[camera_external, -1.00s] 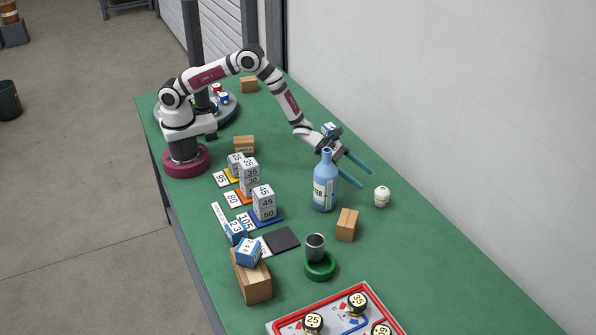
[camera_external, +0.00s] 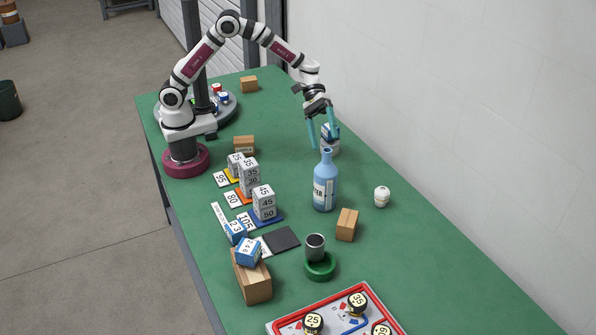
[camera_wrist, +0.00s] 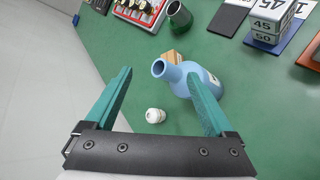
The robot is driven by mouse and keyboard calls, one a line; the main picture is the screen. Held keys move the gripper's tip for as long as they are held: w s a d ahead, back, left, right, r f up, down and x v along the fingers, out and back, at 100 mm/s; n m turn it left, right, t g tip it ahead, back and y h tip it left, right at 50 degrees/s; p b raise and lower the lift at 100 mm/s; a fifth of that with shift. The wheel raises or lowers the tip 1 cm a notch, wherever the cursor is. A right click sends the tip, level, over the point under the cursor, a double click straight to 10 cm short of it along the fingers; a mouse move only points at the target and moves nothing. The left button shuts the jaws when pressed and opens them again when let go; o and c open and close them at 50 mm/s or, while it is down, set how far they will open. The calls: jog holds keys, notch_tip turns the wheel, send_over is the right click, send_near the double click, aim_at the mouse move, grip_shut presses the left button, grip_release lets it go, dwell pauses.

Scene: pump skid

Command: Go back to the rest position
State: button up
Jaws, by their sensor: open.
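My gripper (camera_external: 322,133) is open, with its two teal fingers pointing down above the green table, behind the blue bottle. In the wrist view its fingers (camera_wrist: 160,95) are wide apart with nothing held between them. The blue bottle (camera_external: 325,188) stands upright on the table. In the wrist view the bottle (camera_wrist: 190,78) shows beyond and partly behind the right finger. A blue and white block or can (camera_external: 330,142) stands behind the bottle, partly hidden by the fingers.
A white ball-like item (camera_external: 382,196) and a wooden block (camera_external: 347,225) sit near the bottle. The wall (camera_external: 450,110) runs along the table's right side.

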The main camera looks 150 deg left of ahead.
jog(key=s+d+r+m+g+h, duration=0.15)
jog(key=d+m+g, duration=0.35)
jog(key=d, duration=0.7)
jog(key=s+d+r+m+g+h, duration=0.15)
jog(key=d+m, duration=0.45)
jog(key=d, duration=0.6)
jog(key=s+d+f+m+g+y, duration=0.1)
jog(key=s+d+m+g+y, duration=0.1)
jog(key=s+m, duration=0.5)
jog(key=s+d+f+m+g+y, duration=0.1)
jog(key=s+d+m+g+y, duration=0.2)
jog(key=s, duration=1)
jog(key=d+m+y, duration=0.2)
jog(key=m, duration=0.3)
jog(key=shift+s+d, duration=0.15)
jog(key=shift+d, duration=0.2)
